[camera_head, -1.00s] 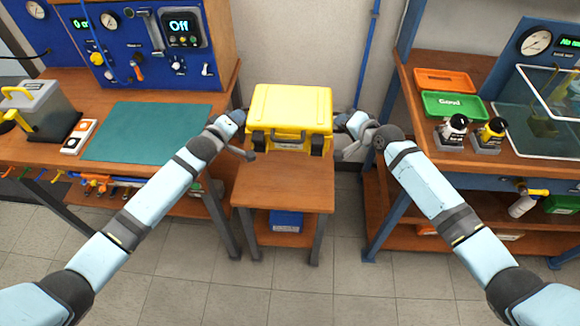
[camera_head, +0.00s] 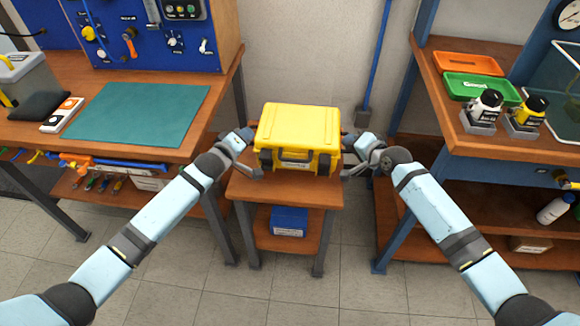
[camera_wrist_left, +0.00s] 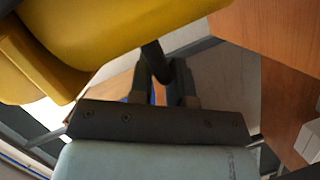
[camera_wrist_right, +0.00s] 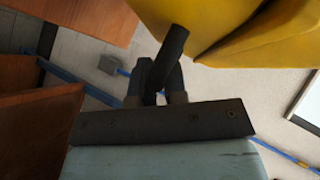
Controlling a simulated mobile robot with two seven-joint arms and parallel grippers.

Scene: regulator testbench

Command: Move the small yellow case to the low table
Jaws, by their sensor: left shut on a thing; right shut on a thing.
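The yellow case (camera_head: 297,125), with a dark front handle and latches, is upright over the low table (camera_head: 285,192), a small wooden table with a lower shelf. I cannot tell whether its underside touches the tabletop. My left gripper (camera_head: 250,158) is shut on the case's left side; my right gripper (camera_head: 350,160) is shut on its right side. The case fills the upper left of the left wrist view (camera_wrist_left: 120,35) and the upper right of the right wrist view (camera_wrist_right: 215,25). Dark bars show at the jaws there; the exact grip is partly hidden.
A workbench with a green mat (camera_head: 140,113) stands at left. A bench with a green tray (camera_head: 480,88), an orange tray (camera_head: 467,64) and small bottles stands at right. A blue box (camera_head: 289,221) sits on the low table's shelf. The tabletop's front strip is clear.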

